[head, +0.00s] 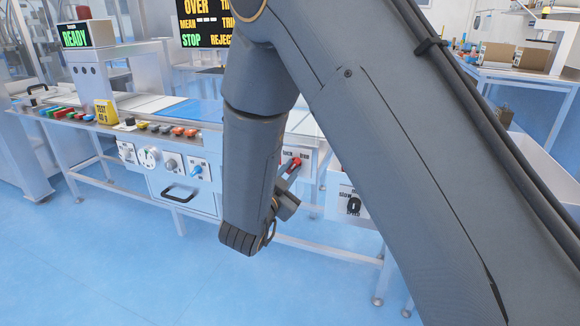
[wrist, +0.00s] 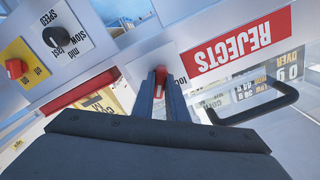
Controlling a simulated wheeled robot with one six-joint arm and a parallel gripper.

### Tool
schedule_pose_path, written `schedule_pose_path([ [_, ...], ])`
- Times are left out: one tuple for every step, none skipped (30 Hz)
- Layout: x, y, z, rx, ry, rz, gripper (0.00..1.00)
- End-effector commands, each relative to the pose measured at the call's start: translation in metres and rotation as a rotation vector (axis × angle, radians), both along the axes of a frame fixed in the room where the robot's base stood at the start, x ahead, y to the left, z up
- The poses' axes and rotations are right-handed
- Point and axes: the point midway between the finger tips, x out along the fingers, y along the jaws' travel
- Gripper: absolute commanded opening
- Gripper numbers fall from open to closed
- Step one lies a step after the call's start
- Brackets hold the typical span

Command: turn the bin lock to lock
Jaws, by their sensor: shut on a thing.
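The bin lock is a small red knob (head: 296,162) on a white plate marked "lock" and "run" (head: 299,155) at the machine's front. In the wrist view the red knob (wrist: 160,76) sits between the two finger tips, and part of the plate (wrist: 140,68) shows around it. My gripper (head: 291,170) is shut on the red knob; its two grey fingers (wrist: 161,98) reach it in the wrist view. The fingers hide much of the knob and the "run" word, so I cannot tell exactly which way the knob points.
A red REJECTS label (wrist: 237,47) and a black bar handle (wrist: 262,112) are close by in the wrist view. A speed dial (wrist: 60,37) and a red switch on yellow (wrist: 17,69) are at its left. My arm covers much of the head view's middle and right.

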Motion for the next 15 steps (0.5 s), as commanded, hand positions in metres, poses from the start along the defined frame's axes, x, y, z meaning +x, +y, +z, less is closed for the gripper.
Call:
schedule_pose_path([
  [-0.0014,-0.0007,0.0017,-0.038,0.017,-0.001,0.00],
  [-0.0015,-0.0006,0.0017,-0.063,0.027,-0.001,0.00],
  [-0.0015,-0.0006,0.0019,-0.097,0.039,0.000,0.00],
  [-0.0016,-0.0007,0.0020,-0.124,0.049,0.000,0.00],
  [-0.0018,-0.0008,0.0016,-0.151,0.059,0.000,0.00],
  [-0.0019,-0.0008,0.0017,-0.186,0.072,0.000,0.00],
  [-0.0018,-0.0009,0.0019,-0.214,0.082,0.000,0.00],
  [-0.0017,-0.0009,0.0018,-0.241,0.091,0.000,0.00],
  [-0.0018,-0.0011,0.0017,-0.277,0.104,0.000,0.00],
  [-0.0018,-0.0012,0.0018,-0.304,0.113,-0.001,0.00],
  [-0.0019,-0.0014,0.0018,-0.330,0.123,-0.001,0.00],
  [-0.0020,-0.0017,0.0014,-0.366,0.137,-0.001,0.00],
  [-0.0020,-0.0017,0.0014,-0.393,0.146,-0.002,0.00],
  [-0.0018,-0.0018,0.0017,-0.419,0.156,-0.002,0.00],
  [-0.0019,-0.0019,0.0015,-0.455,0.169,-0.002,0.00],
])
